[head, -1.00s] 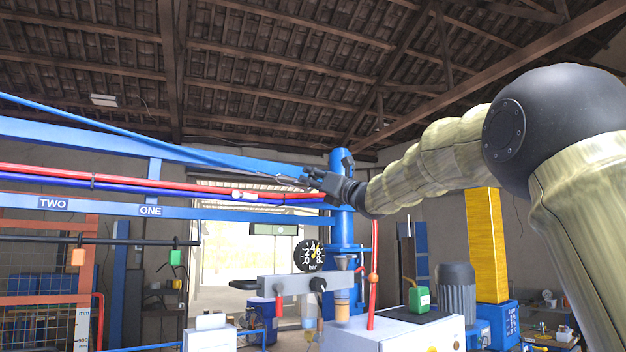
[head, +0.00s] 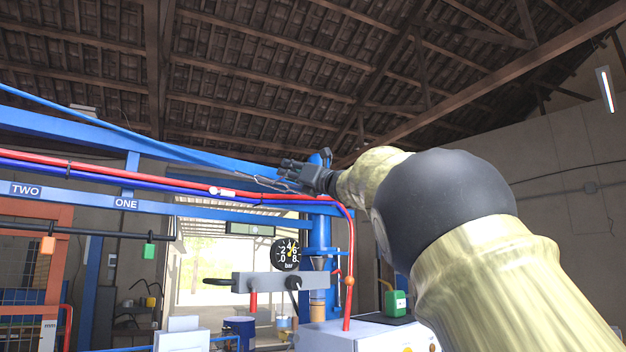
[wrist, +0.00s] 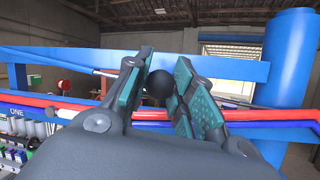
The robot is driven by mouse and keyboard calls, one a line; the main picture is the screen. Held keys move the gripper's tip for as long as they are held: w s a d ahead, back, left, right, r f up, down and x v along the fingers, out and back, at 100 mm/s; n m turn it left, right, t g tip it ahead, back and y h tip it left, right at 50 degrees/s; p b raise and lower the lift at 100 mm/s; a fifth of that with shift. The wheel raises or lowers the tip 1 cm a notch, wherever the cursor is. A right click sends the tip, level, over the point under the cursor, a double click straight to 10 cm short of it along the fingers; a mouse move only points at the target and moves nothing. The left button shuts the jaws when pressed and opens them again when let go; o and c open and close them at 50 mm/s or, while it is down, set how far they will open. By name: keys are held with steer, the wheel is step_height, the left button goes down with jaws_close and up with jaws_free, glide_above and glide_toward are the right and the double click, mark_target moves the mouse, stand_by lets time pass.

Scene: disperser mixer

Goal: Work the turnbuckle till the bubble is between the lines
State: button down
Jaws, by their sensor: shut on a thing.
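My gripper (head: 284,174) is up at the blue overhead frame, beside the top of the blue post. In the wrist view its two fingers (wrist: 160,88) are closed around a dark round-ended piece (wrist: 157,86), seen end on. This seems to be part of the turnbuckle, whose thin metal body (head: 258,181) shows just left of the gripper in the head view. A slanting blue rod (head: 150,137) runs from the upper left down to it. A dark-framed level (head: 250,229) hangs under the lower blue beam. Its bubble and lines are too small to read.
Red and blue pipes (head: 150,176) run along the frame just below my gripper. The blue post (head: 318,235) stands right behind it. A pressure gauge (head: 286,254) and a grey bar (head: 285,283) are lower. The space under the roof is clear.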

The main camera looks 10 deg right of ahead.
steer(key=shift+d+r, duration=0.15)
steer(key=shift+r, duration=0.35)
steer(key=shift+w+r+y, duration=0.2)
steer(key=shift+r+y, duration=0.1)
steer(key=shift+r, duration=0.35)
steer(key=shift+a, duration=0.2)
steer(key=c, duration=1.2)
jaws_free()
steer(key=shift+f, duration=0.1)
steer(key=shift+f, duration=0.15)
steer(key=shift+s+d+f, duration=0.1)
steer(key=shift+d, duration=0.1)
steer(key=v, duration=1.1)
steer(key=shift+s+d, duration=0.15)
steer(key=shift+s, duration=0.1)
